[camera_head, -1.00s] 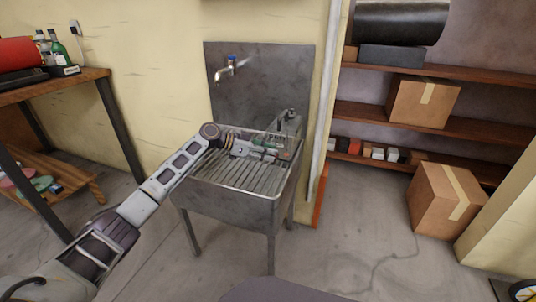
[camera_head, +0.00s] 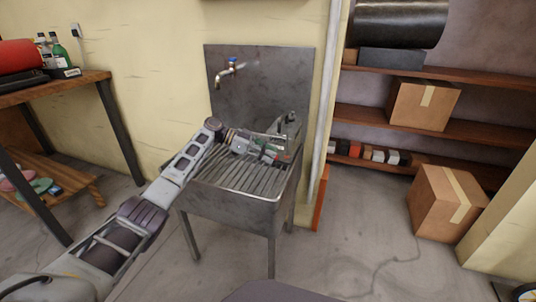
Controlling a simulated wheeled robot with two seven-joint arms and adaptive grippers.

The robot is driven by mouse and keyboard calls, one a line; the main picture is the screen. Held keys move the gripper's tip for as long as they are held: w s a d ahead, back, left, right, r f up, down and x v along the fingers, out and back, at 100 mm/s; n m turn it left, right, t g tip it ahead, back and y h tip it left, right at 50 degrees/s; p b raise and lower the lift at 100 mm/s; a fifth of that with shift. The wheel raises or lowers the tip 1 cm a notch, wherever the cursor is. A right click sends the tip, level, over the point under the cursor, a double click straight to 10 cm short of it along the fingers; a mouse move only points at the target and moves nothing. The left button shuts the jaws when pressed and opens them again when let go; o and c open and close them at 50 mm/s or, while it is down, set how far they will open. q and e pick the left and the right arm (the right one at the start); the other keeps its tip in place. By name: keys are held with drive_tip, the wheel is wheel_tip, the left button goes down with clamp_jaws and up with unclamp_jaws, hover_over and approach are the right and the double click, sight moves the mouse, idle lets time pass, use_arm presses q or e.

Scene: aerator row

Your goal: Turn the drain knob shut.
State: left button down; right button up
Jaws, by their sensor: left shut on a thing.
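The grey metal sink (camera_head: 232,207) stands against the wall, with a ribbed draining surface. My left arm reaches over it from the left. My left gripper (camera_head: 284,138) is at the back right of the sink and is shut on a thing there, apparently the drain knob. The knob itself cannot be made out, as the gripper and wrist cover that spot. Small green and red parts show near the gripper. My right gripper is not in view.
A tap (camera_head: 226,72) sticks out of the metal backsplash (camera_head: 270,75) above the sink. A wooden table (camera_head: 60,84) with bottles stands at the left. Shelves (camera_head: 440,126) with boxes are at the right, and a cardboard box (camera_head: 438,203) is on the floor.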

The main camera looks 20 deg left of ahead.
use_arm(q)
drive_tip(key=shift+f, duration=0.1)
idle(0.4)
drive_tip(key=c, duration=1.2)
unclamp_jaws()
drive_tip(key=shift+s+d+n+t+y+p, duration=0.1)
drive_tip(key=shift+n+t+y, duration=0.15)
drive_tip(key=shift+n+t, duration=0.3)
drive_tip(key=shift+s+a+n+t+y+p, duration=0.1)
drive_tip(key=shift+s+n+t+y+p, duration=0.1)
drive_tip(key=shift+n+t, duration=0.35)
drive_tip(key=shift+s+d+n+t+y+p, duration=0.1)
drive_tip(key=shift+n+t+y, duration=0.15)
drive_tip(key=shift+n+t, duration=0.3)
drive_tip(key=shift+s+d+n+t+y+p, duration=0.1)
drive_tip(key=shift+n+t+y+p, duration=0.25)
drive_tip(key=shift+n+t+y, duration=0.4)
